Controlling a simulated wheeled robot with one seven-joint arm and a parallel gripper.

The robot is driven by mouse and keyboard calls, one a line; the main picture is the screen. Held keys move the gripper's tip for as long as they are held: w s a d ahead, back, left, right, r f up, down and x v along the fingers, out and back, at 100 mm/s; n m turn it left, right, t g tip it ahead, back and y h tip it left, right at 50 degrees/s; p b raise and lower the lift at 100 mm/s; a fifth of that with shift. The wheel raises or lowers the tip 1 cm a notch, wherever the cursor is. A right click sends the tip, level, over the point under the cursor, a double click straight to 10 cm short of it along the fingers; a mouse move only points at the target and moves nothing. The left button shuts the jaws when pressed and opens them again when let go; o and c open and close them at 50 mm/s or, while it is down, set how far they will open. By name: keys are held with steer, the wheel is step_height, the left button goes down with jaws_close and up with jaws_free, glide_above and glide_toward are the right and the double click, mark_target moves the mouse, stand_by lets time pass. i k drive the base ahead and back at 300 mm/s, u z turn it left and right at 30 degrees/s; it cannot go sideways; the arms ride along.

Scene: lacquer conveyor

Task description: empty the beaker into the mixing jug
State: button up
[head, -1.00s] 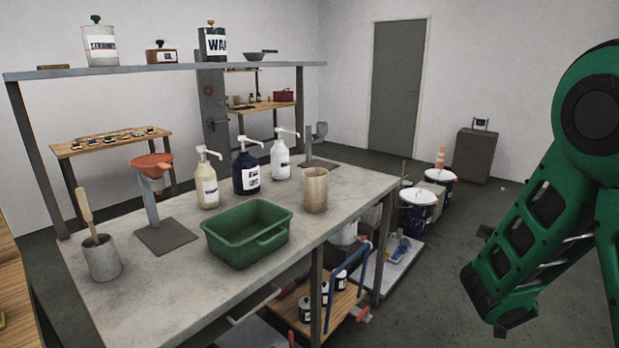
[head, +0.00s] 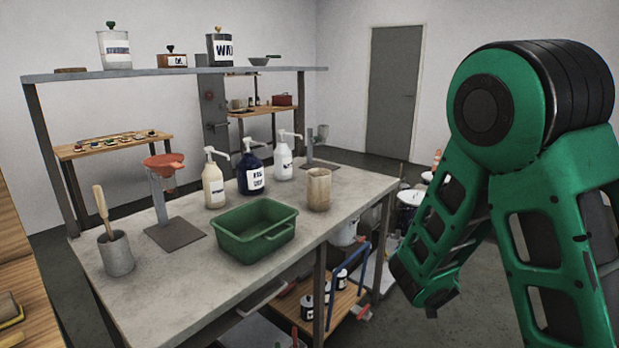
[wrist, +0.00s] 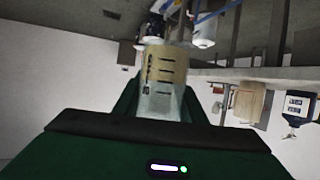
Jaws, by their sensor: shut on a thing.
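My gripper (wrist: 160,106) shows in the wrist view, its green fingers shut on either side of a clear beaker (wrist: 163,72). The beaker has dark graduation marks. Its part toward the top of the picture is tinted tan, the part nearer my gripper paler. The wrist picture appears upside down. In the head view my arm is at the right and the gripper and beaker are not visible. A tan jug (head: 319,188), likely the mixing jug, stands upright on the bench near its right end. It also shows inverted in the wrist view (wrist: 249,101), apart from the beaker.
On the bench (head: 285,260) stand a green tub (head: 244,246), several pump bottles (head: 253,172), an orange funnel on a stand (head: 164,163) and a grey pot (head: 116,254) with a wooden-handled tool. A shelf (head: 180,72) spans above the back. Buckets stand beyond the bench's right end.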

mark_target(319, 181)
steer(key=u, duration=0.05)
steer(key=i, duration=1)
steer(key=z, duration=0.05)
